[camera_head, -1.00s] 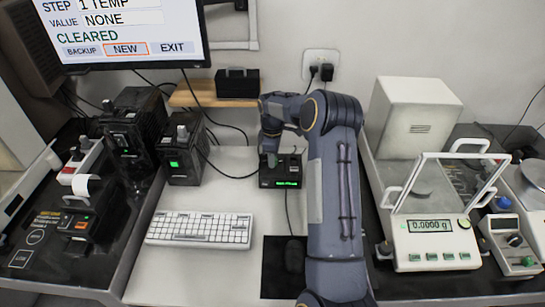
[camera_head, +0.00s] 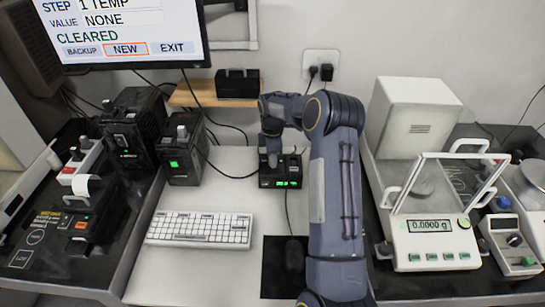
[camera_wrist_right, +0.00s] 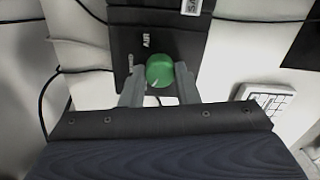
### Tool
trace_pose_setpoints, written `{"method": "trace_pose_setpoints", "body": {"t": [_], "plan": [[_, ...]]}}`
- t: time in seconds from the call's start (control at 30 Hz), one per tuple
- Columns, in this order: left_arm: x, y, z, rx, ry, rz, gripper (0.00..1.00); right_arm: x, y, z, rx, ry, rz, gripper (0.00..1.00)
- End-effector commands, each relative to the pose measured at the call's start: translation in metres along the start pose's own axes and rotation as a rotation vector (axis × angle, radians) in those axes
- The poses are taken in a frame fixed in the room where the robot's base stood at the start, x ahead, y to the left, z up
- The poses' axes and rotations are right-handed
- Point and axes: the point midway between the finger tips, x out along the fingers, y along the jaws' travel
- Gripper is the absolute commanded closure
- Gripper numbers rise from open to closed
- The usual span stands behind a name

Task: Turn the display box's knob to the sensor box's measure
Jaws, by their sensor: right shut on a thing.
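The display box (camera_head: 295,171) is a small black box on the white table in the head view, with a lit green readout (camera_head: 287,184) too small to read surely. Its green knob (camera_wrist_right: 159,70) shows in the right wrist view, on the dark box top (camera_wrist_right: 125,40). My right gripper (camera_wrist_right: 159,88) is shut on the knob, one finger on each side. In the head view my right gripper (camera_head: 271,155) comes down onto the box and hides the knob. I cannot tell surely which box is the sensor box; a black box with a green light (camera_head: 185,160) stands to the left.
A monitor (camera_head: 125,35) reads STEP 1 TEMP, VALUE NONE, CLEARED. A white keyboard (camera_head: 200,230) lies in front. A balance (camera_head: 435,240) reading 0.0000 g stands right of my arm. A black box (camera_head: 237,83) sits on a wooden shelf. Cables run behind the display box.

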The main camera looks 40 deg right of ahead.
Motion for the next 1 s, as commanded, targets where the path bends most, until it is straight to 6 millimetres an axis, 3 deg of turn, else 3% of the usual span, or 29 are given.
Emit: {"method": "trace_pose_setpoints", "body": {"t": [0.07, 0.1, 0.27, 0.63, 1.0], "plan": [[0.0, 0.0, 0.0, 0.0, 0.0, 0.0, 1.0, -0.002, 0.001, 0.0, -0.002, 0.0, 0.006, 0.94], [0.0, 0.0, 0.0, 0.0, 0.0, 0.0, 1.0, -0.002, 0.001, 0.0, -0.002, 0.0, 0.006, 0.69], [0.0, 0.0, 0.0, 0.0, 0.0, 0.0, 1.0, -0.001, 0.001, 0.0, -0.001, -0.001, 0.004, 0.5], [0.001, 0.0, 0.0, 0.0, 0.0, 0.0, 1.0, -0.009, 0.001, 0.0, 0.0, 0.0, 0.003, 0.5], [0.004, -0.002, 0.002, 0.0, 0.0, 0.0, 1.0, -0.067, 0.001, 0.0, -0.001, -0.001, 0.005, 0.5]]}}
